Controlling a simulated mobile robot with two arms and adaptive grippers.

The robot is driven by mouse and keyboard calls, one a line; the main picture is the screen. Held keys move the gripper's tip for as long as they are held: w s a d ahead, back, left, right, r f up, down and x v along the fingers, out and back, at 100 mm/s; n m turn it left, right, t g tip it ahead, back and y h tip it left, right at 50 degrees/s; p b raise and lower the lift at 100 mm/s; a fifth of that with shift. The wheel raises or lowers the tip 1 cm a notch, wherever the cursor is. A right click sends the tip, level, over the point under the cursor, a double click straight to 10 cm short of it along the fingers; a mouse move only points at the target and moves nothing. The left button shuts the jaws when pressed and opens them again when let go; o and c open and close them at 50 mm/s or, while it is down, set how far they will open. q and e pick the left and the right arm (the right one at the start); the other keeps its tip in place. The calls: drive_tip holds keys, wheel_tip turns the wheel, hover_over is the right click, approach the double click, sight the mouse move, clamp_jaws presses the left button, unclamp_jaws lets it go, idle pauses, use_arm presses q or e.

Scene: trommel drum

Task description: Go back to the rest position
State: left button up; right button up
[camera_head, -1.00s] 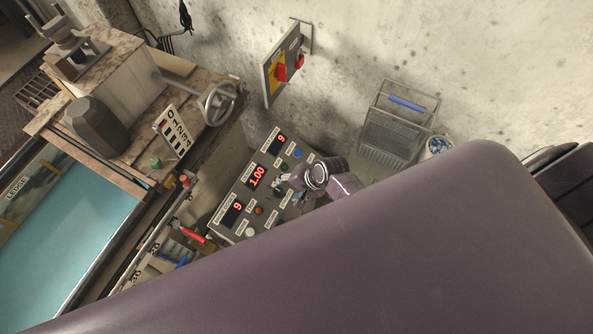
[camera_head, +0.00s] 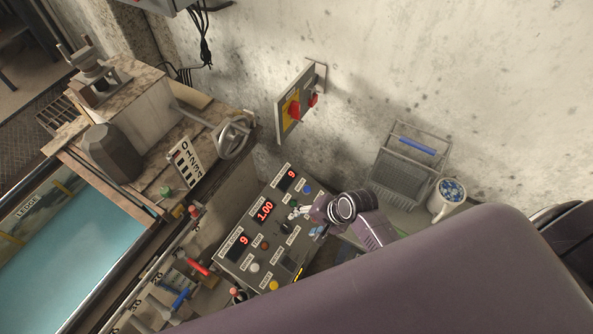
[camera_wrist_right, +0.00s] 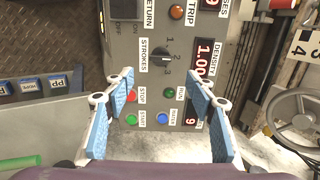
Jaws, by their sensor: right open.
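My right gripper (camera_head: 305,212) is in front of the control panel (camera_head: 232,252), near its right edge. In the right wrist view the gripper (camera_wrist_right: 160,100) is open, its two blue-padded fingers wide apart with nothing between them. Beyond them the panel shows a black strokes knob (camera_wrist_right: 164,57), red, green and blue buttons and lit displays, one reading 1.00 (camera_head: 265,211). The fingers look apart from the panel, though the exact gap cannot be told. My left gripper is not in view. My own purple arm covers the lower right of the head view.
A handwheel (camera_head: 233,137) and a number plate (camera_head: 186,163) stand left of the panel, beside a teal-filled tank (camera_head: 70,250). A red and yellow switch box (camera_head: 294,103) is on the wall. A wire basket (camera_head: 405,175) and a white mug (camera_head: 441,208) stand at the right.

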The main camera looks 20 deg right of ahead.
drive_tip(key=s+d+f+n+g+h, duration=0.1)
drive_tip(key=s+f, duration=0.2)
drive_tip(key=f, duration=0.2)
drive_tip(key=s+d+f+n+h, duration=0.1)
drive_tip(key=s+f, duration=0.2)
drive_tip(key=f, duration=0.3)
drive_tip(key=s+d+f+n+g+h, duration=0.1)
drive_tip(key=s+f+n, duration=0.4)
drive_tip(key=s, duration=0.8)
drive_tip(key=s+d+f+n+g, duration=0.1)
drive_tip(key=s+d+f+n, duration=0.2)
drive_tip(key=s+f, duration=0.8)
drive_tip(key=s+n, duration=0.2)
drive_tip(key=s, duration=0.1)
drive_tip(key=shift+d+n+h+b, duration=0.2)
drive_tip(key=shift+n+h+b, duration=0.1)
drive_tip(key=shift+h+b, duration=0.1)
drive_tip(key=shift+f, duration=0.1)
